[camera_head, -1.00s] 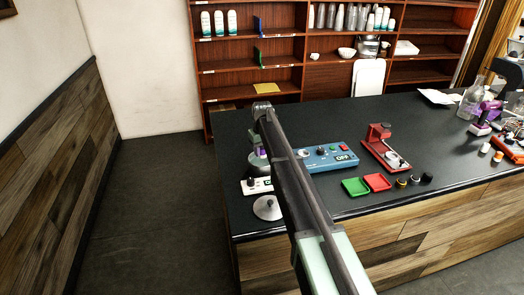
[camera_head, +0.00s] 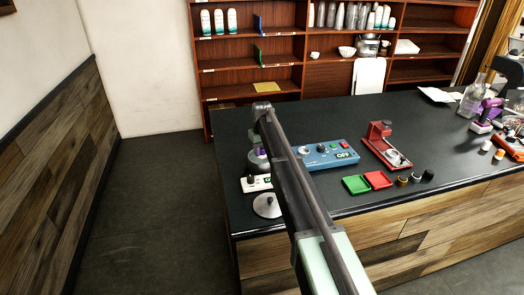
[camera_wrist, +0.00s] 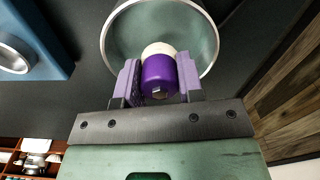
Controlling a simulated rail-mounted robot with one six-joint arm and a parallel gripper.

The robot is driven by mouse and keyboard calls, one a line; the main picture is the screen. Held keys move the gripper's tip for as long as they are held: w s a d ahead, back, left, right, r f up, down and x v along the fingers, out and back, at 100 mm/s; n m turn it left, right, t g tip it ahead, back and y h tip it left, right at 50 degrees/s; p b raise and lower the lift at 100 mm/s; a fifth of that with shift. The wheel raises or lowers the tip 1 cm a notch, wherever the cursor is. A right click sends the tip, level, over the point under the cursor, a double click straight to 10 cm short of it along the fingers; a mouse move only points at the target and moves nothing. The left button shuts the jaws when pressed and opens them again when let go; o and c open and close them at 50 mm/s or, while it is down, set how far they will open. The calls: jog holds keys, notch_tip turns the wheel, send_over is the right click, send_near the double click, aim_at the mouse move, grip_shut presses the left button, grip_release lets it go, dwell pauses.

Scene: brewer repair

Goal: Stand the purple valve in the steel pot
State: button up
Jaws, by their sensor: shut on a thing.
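The purple valve (camera_wrist: 159,78) has a purple body and a cream end. It is between the two purple fingers of my gripper (camera_wrist: 158,82) in the wrist view, and the fingers are shut on it. The steel pot (camera_wrist: 203,29) is a round, open vessel with a bright rim, and the valve overlaps its opening in the wrist view. I cannot tell how deep the valve sits or whether it touches the pot. In the head view my arm hides most of the pot (camera_head: 257,161), and a bit of purple shows beside it.
A blue control box (camera_head: 330,155) stands right of my arm. A round metal lid (camera_head: 267,206) lies near the counter's front left corner. The counter's back middle is clear.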

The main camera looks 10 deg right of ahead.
jog(key=shift+f+b, duration=0.85)
jog(key=shift+f, duration=0.15)
jog(key=shift+f+b, duration=1.25)
jog(key=shift+f, duration=0.2)
jog(key=o, duration=1.4)
jog(key=shift+o, duration=0.4)
notch_tip(320, 180, up, 12)
jog(key=p, duration=1.2)
jog(key=shift+r, duration=0.25)
jog(key=shift+f, duration=0.1)
